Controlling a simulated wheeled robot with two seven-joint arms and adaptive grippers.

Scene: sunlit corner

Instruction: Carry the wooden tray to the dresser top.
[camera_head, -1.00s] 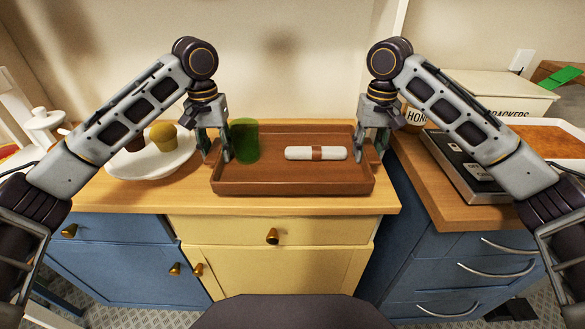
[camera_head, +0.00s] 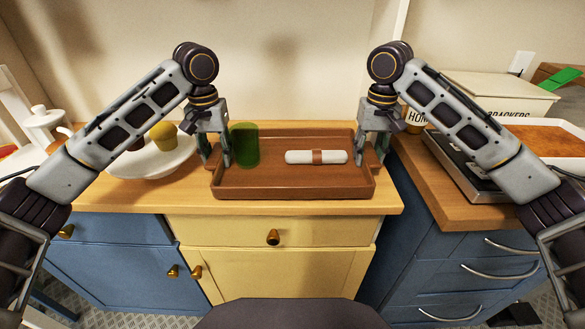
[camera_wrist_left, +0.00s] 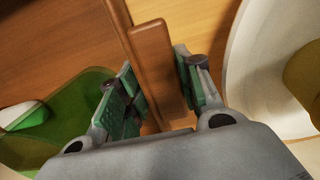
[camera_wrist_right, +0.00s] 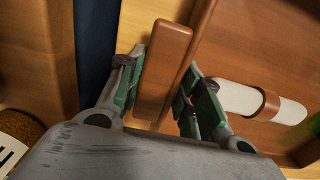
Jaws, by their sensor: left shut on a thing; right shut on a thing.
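The wooden tray (camera_head: 294,180) is level over the wooden dresser top (camera_head: 130,198). I cannot tell for sure whether it rests on the surface or sits just above it. A green cup (camera_head: 244,146) stands upright on its left side, and a white rolled napkin (camera_head: 299,157) with a brown band lies on its right. My left gripper (camera_head: 215,158) is shut on the tray's left handle, shown in the left wrist view (camera_wrist_left: 157,65). My right gripper (camera_head: 374,158) is shut on the right handle, shown in the right wrist view (camera_wrist_right: 163,70).
A white plate (camera_head: 150,163) with a yellow muffin (camera_head: 164,136) sits close left of the tray. To the right, past a narrow gap, a counter (camera_head: 440,190) holds a cracker box (camera_head: 485,95) and a baking dish (camera_head: 550,138). A wall closes the back.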

